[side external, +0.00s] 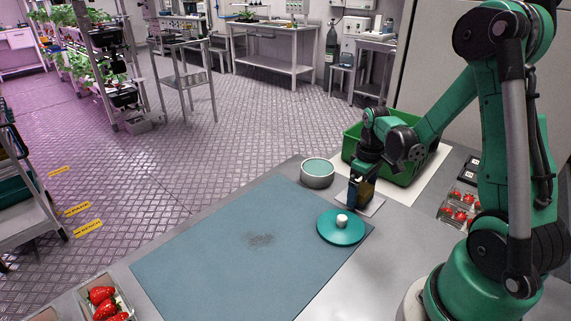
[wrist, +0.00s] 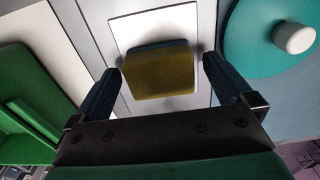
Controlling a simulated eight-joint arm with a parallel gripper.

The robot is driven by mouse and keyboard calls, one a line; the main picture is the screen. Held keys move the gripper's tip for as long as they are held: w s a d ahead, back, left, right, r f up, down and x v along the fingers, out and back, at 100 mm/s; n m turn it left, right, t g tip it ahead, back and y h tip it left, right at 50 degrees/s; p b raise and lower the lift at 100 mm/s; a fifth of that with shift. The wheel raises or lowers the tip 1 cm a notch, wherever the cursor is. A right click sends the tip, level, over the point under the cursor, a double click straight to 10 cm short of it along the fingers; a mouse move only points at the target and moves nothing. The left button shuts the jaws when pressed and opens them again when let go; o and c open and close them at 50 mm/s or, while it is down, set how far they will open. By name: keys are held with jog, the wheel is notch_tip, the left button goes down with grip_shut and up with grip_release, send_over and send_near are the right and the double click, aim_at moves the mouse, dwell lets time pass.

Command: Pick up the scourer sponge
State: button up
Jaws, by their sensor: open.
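The scourer sponge (wrist: 160,75) is a yellow block with a dark bluish layer, lying on a white square pad (wrist: 122,38). My gripper (wrist: 163,77) is open above it, with one blue finger to each side of the sponge and a visible gap on both sides. In the side external view my gripper (side external: 361,190) points down over the pad (side external: 375,206), between the bowl and the teal lid. There the gripper hides most of the sponge.
A teal lid (side external: 341,231) with a white knob lies right beside the pad on the blue mat (side external: 230,260). A round bowl (side external: 317,181) stands to the left. A green crate (side external: 350,150) is behind. Strawberry punnets (side external: 119,296) stand near the edges.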

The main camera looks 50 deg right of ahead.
aim_at(362, 188)
jog(key=shift+f, duration=0.15)
jog(key=c, duration=1.3)
notch_tip(362, 188, up, 20)
jog(key=shift+r, duration=0.1)
